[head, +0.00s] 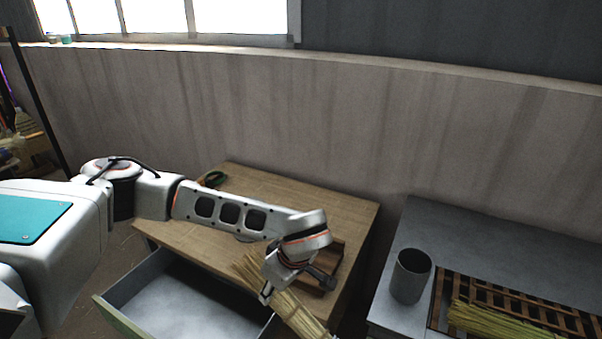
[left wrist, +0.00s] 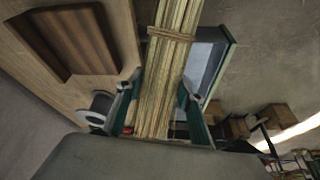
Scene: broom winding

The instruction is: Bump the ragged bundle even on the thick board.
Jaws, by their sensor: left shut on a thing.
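My left gripper (head: 272,288) is shut on a straw bundle (head: 297,314), which slants from upper left to lower right over the table's front edge and the open drawer. In the left wrist view the bundle (left wrist: 164,75) lies between the two dark green fingers (left wrist: 160,105), with a tie band (left wrist: 172,33) around it. A thick brown wooden block (left wrist: 72,42), likely the board, lies on the table beside the bundle. In the head view the brown board (head: 331,268) is partly hidden by my left wrist. The bundle looks apart from it. My right gripper is out of view.
The wooden table (head: 340,212) has an open drawer (head: 175,300) at its front. On the grey bench stand a cup (head: 410,276) and a slatted rack (head: 500,290) holding straw (head: 490,319).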

